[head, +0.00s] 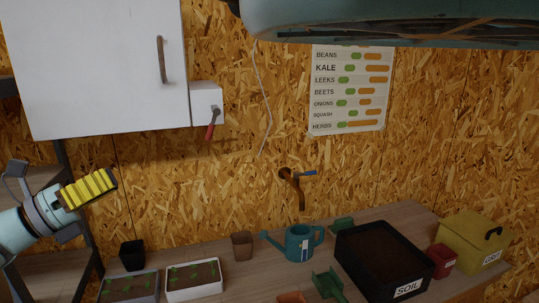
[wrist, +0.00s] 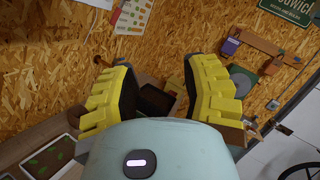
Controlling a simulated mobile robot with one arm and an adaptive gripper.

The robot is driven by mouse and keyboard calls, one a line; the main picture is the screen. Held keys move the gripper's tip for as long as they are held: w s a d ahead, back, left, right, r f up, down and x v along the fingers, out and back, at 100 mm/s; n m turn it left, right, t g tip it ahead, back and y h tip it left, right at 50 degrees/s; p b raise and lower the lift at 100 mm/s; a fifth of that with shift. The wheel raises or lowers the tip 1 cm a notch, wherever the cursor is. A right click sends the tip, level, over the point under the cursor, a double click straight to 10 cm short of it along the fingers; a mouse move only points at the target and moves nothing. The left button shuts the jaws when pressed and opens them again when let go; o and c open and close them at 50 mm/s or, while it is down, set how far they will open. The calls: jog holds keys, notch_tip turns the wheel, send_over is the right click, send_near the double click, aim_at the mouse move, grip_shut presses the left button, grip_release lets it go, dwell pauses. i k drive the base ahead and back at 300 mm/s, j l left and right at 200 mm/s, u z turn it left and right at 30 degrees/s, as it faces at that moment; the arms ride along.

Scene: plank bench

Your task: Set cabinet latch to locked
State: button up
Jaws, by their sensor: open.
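The white cabinet (head: 95,65) hangs on the chipboard wall at the upper left of the head view, its door closed, with a vertical brown handle (head: 161,60). The latch is a white box (head: 204,97) at the door's lower right with a red-handled lever (head: 210,128) hanging down from it. My gripper (head: 112,181) is at the left of the head view, below the cabinet and apart from the latch. In the wrist view its yellow ribbed fingers (wrist: 160,92) stand wide apart with nothing between them. The latch does not show in the wrist view.
A plank bench (head: 245,279) below holds seedling trays (head: 193,280), a teal watering can (head: 300,243), a black soil tray (head: 409,285) and a yellow box (head: 470,240). A tap (head: 291,182) sticks out from the wall. The wall around the lever is mostly clear; a thin cord (head: 266,110) hangs to its right.

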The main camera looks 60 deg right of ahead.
aim_at(217, 110)
jog(key=i+l+z, duration=0.15)
jog(key=z, duration=0.25)
jog(key=i+l+z, duration=0.15)
jog(key=z, duration=0.3)
jog(key=i+l+z, duration=0.15)
jog(key=z, duration=0.25)
